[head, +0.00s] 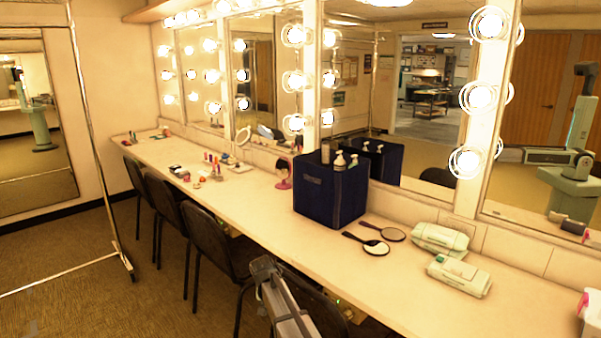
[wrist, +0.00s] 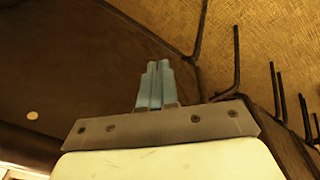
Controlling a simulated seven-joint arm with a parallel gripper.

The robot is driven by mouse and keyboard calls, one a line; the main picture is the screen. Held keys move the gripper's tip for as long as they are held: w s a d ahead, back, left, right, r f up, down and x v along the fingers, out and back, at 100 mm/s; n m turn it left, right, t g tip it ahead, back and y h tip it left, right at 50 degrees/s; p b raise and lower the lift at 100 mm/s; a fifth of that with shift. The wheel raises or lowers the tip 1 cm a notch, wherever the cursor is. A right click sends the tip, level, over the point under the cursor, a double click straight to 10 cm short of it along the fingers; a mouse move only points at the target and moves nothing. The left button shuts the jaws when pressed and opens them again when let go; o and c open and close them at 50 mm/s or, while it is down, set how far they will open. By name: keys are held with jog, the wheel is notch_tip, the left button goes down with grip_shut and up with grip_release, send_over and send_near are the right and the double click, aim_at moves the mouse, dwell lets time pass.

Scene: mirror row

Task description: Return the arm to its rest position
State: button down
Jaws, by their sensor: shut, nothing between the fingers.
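My gripper (wrist: 155,68) shows in the wrist view with its two pale blue fingers side by side and touching, nothing between them. Beyond the fingers are a dark brown surface, patterned carpet and several black chair legs. In the head view, a grey part of my arm (head: 285,305) shows at the bottom centre, low beside the counter's front edge and over the chairs. I cannot make out the fingertips in the head view.
A long counter (head: 400,290) holds a navy bin (head: 330,195) with bottles, two hand mirrors (head: 376,247) and two pale green cases (head: 459,275). Black chairs (head: 215,240) line its front. Lit mirrors stand behind it. Open carpet (head: 90,290) lies at left, beside a wheeled mirror frame (head: 100,170).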

jog(key=s+d+f+g, duration=0.2)
jog(key=s+d+f, duration=0.6)
jog(key=s+f, duration=0.35)
jog(key=s+d+f+g, duration=0.3)
jog(key=s+d+f, duration=0.6)
jog(key=s+f, duration=0.25)
jog(key=s+d+f+g, duration=0.1)
jog(key=s+d+f, duration=0.1)
jog(key=s, duration=0.8)
jog(key=s+d+f+g+y, duration=0.1)
jog(key=s+d+f, duration=0.2)
jog(key=s, duration=0.8)
jog(key=s+d+f+g+y, duration=0.1)
jog(key=s+f, duration=0.3)
jog(key=s, duration=0.7)
jog(key=shift+d+g, duration=0.6)
jog(key=shift+d, duration=0.2)
